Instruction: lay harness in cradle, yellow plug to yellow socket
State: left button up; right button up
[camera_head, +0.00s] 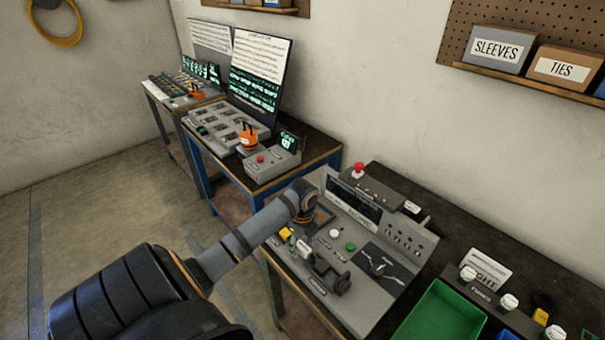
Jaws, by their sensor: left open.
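The grey test fixture (362,310) stands on the near bench, with a yellow block (286,233) and a white block (303,248) at its left side. I cannot tell whether these are plugs or sockets. A black bracket with upright parts (330,272), perhaps the cradle, stands in front of them. A dark panel (380,268) on the fixture carries a thin branching shape, perhaps the harness or a drawing of it. My left gripper (311,219) is open, at the arm's end above the fixture's left back part, partly hidden by my wrist. My right gripper is not in view.
A green bin (442,315) and a rack with several white-capped bottles (508,302) are at the right. A red button (358,169) tops a box behind the fixture. Another bench with an orange-topped device (249,137) stands at the back left. Open floor lies left.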

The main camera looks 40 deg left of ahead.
aim_at(303, 246)
pick_arm(q)
notch_tip(303, 246, up, 12)
jog(key=shift+r+b, duration=0.15)
jog(key=shift+b, duration=0.2)
